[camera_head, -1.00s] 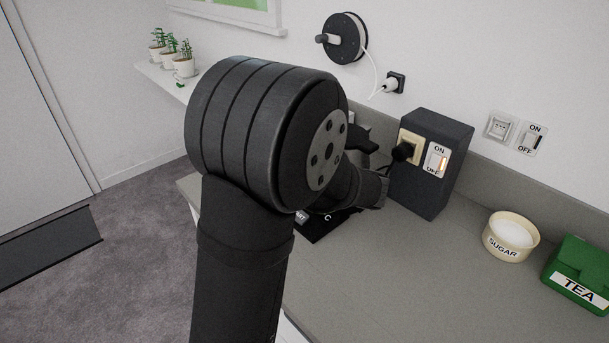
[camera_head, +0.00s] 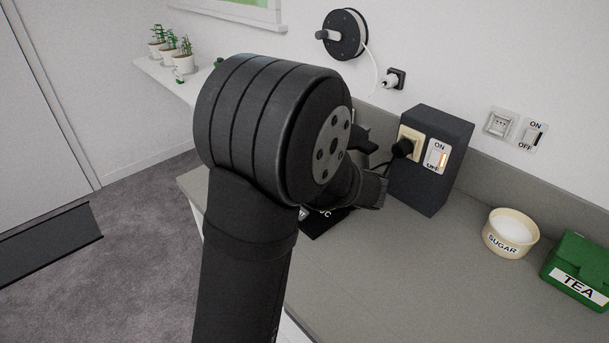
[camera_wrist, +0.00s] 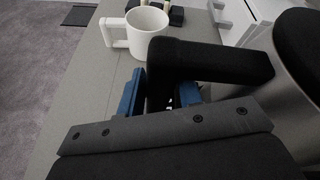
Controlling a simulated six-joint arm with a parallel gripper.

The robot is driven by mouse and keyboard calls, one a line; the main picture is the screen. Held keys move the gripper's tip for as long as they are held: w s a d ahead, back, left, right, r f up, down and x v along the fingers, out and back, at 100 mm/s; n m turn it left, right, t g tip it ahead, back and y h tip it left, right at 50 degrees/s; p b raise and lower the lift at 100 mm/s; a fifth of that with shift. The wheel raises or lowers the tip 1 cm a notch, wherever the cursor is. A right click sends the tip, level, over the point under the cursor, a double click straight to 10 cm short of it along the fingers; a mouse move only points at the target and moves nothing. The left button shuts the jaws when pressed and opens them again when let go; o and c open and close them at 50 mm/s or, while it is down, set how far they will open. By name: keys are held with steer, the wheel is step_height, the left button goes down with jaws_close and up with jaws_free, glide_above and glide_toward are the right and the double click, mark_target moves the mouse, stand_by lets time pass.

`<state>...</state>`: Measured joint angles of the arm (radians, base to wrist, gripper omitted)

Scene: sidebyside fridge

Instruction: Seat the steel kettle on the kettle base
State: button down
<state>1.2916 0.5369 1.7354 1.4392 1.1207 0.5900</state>
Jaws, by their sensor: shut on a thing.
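The steel kettle (camera_wrist: 292,78) is at the right of the wrist view, with a black lid and a black handle (camera_wrist: 215,62). My gripper (camera_wrist: 160,95) is shut on the handle, with a blue finger on either side of it. In the head view my arm hides the kettle. A black panel (camera_head: 326,222) with white lettering, seemingly part of the kettle base, shows partly on the counter below my wrist. Whether the kettle touches the base cannot be seen.
A white mug (camera_wrist: 148,30) stands beyond the handle. A dark socket box (camera_head: 432,185) with a plugged-in cord stands close right of my wrist. A sugar bowl (camera_head: 510,240) and green tea box (camera_head: 580,268) are farther right. The front counter (camera_head: 400,280) is clear.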

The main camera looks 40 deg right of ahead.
steer(key=shift+f, duration=0.1)
steer(key=c, duration=0.9)
jaws_free()
steer(key=shift+f, duration=0.1)
steer(key=shift+c, duration=0.2)
steer(key=shift+f, duration=0.1)
steer(key=v, duration=1.7)
steer(key=shift+s, duration=0.2)
steer(key=shift+x, duration=2.8)
